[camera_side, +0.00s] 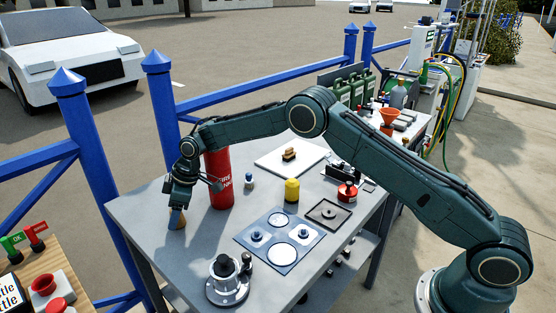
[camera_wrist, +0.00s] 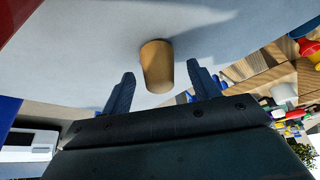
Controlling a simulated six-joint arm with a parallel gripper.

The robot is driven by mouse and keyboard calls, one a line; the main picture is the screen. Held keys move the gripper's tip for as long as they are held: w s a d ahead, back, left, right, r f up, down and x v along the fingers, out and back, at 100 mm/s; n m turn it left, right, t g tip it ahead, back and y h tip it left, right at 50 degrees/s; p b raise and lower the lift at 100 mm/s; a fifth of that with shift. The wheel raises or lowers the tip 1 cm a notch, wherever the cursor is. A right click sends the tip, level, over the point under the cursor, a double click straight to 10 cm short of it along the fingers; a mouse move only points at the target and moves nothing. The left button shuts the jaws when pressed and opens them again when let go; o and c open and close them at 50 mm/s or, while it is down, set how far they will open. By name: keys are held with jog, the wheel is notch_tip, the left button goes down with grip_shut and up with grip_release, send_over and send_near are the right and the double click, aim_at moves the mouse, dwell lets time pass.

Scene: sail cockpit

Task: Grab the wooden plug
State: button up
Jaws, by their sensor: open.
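The wooden plug (camera_side: 177,218) is a small tan tapered piece standing on the grey table near its left edge. In the wrist view the plug (camera_wrist: 157,66) is between and a little beyond the two dark fingertips, with a gap on each side. My gripper (camera_side: 180,200) points down just above the plug in the side view. The gripper (camera_wrist: 158,82) is open and empty. The side view partly hides the plug's top behind the gripper.
A red fire extinguisher (camera_side: 219,178) stands close to the right of my gripper. A yellow container (camera_side: 292,190), a blue panel with round discs (camera_side: 278,239) and a round metal fitting (camera_side: 226,285) are farther right on the table (camera_side: 200,257). Bare table lies in front of the plug.

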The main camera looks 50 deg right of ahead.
jog(key=c, duration=1.1)
jog(key=shift+o, duration=0.2)
jog(key=shift+r, duration=5.05)
